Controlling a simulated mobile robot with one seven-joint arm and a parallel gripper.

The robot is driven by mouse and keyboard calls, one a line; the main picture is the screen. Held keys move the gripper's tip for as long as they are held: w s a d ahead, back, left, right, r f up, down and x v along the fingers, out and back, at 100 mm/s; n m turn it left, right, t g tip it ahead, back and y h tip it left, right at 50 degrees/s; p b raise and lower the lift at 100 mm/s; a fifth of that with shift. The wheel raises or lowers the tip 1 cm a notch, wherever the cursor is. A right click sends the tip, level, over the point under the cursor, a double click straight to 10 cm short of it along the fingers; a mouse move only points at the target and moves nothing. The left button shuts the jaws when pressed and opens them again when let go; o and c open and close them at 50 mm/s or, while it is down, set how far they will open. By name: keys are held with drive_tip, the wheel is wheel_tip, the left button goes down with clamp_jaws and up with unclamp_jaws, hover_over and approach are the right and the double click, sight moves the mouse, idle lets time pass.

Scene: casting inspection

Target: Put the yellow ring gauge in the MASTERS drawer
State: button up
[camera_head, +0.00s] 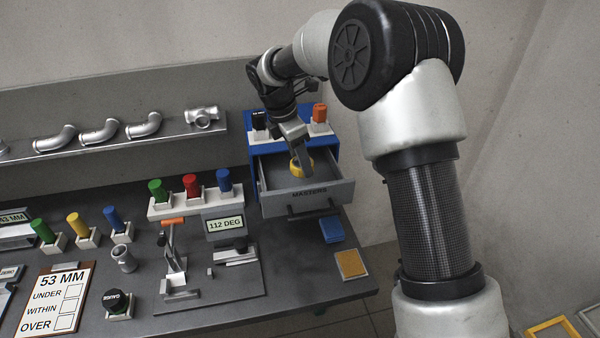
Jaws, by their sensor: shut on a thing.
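The yellow ring gauge (296,167) is held at the tips of my gripper (302,164), which is shut on it. Gauge and gripper are over the open MASTERS drawer (328,196), within its outline in the camera_head view. I cannot tell how far the ring is above the drawer floor. The drawer is grey, labelled MASTERS on its front, and pulled out of a blue cabinet (333,149). The part of the drawer floor that shows looks bare; my gripper hides some of it.
A black plug (259,121) and an orange plug (320,112) stand on the cabinet top. Green, red and blue plugs stand in a white rack (207,200) left of the drawer. A gauge display (225,225), a blue block (332,229) and a tan pad (351,264) are nearby.

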sight(300, 174)
drive_tip(key=shift+f, duration=2.7)
drive_tip(key=shift+f, duration=0.1)
drive_tip(key=o, duration=0.9)
